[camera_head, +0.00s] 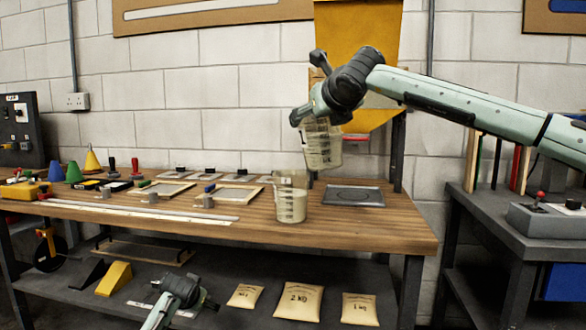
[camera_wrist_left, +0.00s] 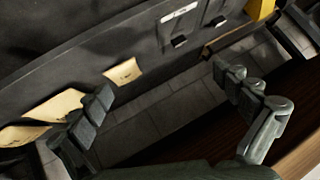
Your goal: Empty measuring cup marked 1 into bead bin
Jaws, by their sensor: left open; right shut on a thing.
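My right gripper (camera_head: 306,112) is shut on a clear measuring cup (camera_head: 322,148) with pale contents, held above the table and looking close to upright. A second clear measuring cup (camera_head: 291,200) with pale contents stands upright on the wooden table below and left of it. I cannot read a mark 1 on either cup. No bead bin is clearly identifiable; a yellow hopper-like panel (camera_head: 352,50) is on the wall behind the right gripper. My left gripper (camera_head: 185,288) is low in front of the table. In the left wrist view (camera_wrist_left: 168,85) its fingers are apart and empty.
A grey tray (camera_head: 354,196) lies right of the standing cup. Frames, cones and tools crowd the table's left half. Several labelled bags (camera_head: 299,301) and a yellow wedge (camera_head: 114,279) lie on the lower shelf. A grey bench (camera_head: 515,245) stands at right.

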